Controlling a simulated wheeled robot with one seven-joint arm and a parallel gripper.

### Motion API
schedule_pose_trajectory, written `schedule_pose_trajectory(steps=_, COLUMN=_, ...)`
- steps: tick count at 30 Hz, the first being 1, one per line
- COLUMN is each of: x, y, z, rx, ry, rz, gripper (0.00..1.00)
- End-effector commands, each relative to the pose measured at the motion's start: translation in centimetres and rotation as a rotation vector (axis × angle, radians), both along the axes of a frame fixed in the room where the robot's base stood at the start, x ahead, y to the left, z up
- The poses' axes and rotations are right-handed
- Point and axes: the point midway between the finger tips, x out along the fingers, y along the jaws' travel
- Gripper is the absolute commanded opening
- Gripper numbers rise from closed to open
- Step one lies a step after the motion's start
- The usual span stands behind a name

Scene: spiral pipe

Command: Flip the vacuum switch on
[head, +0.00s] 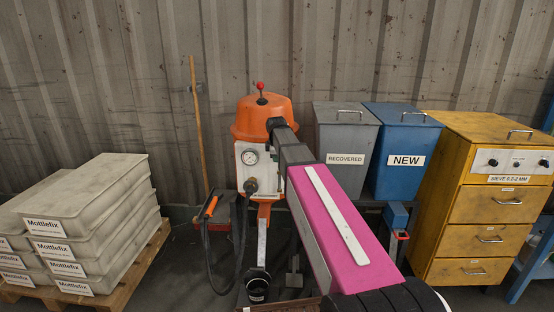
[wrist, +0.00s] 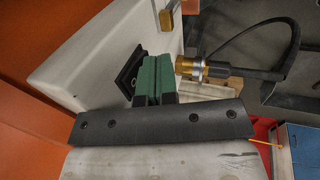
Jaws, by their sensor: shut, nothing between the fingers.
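The orange machine (head: 265,112) has a white front panel (head: 244,175) with a round gauge (head: 250,156). In the wrist view the white panel (wrist: 95,62) slants across the left. A black square plate (wrist: 127,82), probably the switch's mount, is on it. My gripper (wrist: 152,60) has green fingers, shut together and empty, just right of the plate. They overlap the plate in the picture; I cannot tell whether they touch it. The switch lever itself is not clearly visible. In the head view my arm covers the panel's right part and the fingers are hidden.
A brass hose fitting (wrist: 190,68) with a black hose is close right of the fingers. Grey (head: 345,145) and blue (head: 402,150) bins and a yellow cabinet (head: 485,200) stand right; stacked bags (head: 85,200) lie left.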

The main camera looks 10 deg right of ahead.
Motion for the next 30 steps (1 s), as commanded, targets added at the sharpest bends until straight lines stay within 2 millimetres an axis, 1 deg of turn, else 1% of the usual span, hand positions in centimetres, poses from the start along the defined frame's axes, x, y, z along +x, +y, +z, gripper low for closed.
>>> schedule_pose_trajectory(steps=11, x=0.7, y=-0.2, z=-0.5, rx=-0.029, ry=-0.134, rz=0.000, gripper=0.00)
schedule_pose_trajectory(steps=23, x=0.9, y=-0.2, z=-0.6, rx=-0.030, ry=-0.137, rz=0.000, gripper=0.00)
schedule_pose_trajectory(steps=30, x=1.1, y=-0.2, z=0.2, rx=-0.030, ry=-0.142, rz=0.000, gripper=0.00)
